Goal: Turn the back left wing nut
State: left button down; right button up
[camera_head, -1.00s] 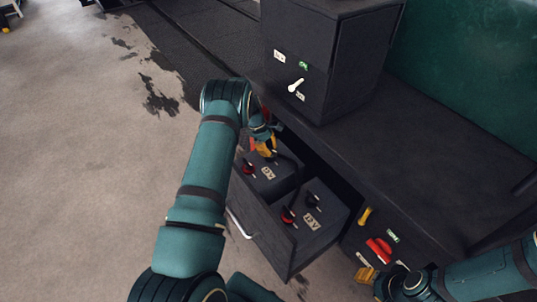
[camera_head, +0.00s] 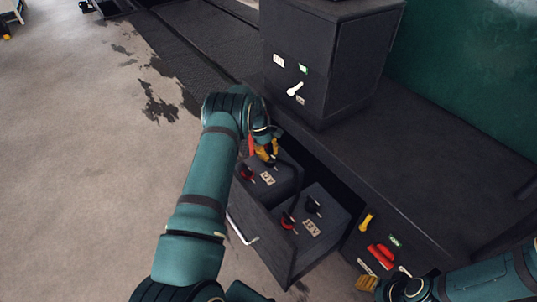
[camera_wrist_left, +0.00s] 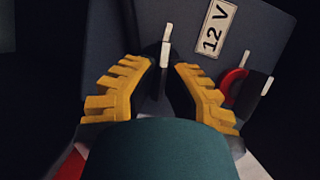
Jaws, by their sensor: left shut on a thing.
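An open drawer (camera_head: 262,236) holds two dark batteries, the farther one (camera_head: 285,182) labelled 12 V. In the left wrist view, a black terminal with a pale upright wing nut (camera_wrist_left: 166,45) stands between my yellow fingers; a red terminal (camera_wrist_left: 232,84) with another pale nut is to its right. My left gripper (camera_head: 268,152) is over the farther battery and shut on this wing nut; it also shows in the left wrist view (camera_wrist_left: 166,68). In the head view the gripper hides this nut. My right gripper (camera_head: 367,283) is at the lower right; its opening is unclear.
The nearer battery (camera_head: 325,237) has red and black terminals. A dark cabinet (camera_head: 320,65) with a white lever stands behind the drawer on a long dark bench (camera_head: 430,140). A red handle (camera_head: 380,254) is close to my right gripper. Grey floor lies open at left.

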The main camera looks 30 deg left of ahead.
pick_arm(q)
jog(key=shift+s+f, duration=0.1)
jog(key=c, duration=1)
grip_release()
jog(key=v, duration=1.2)
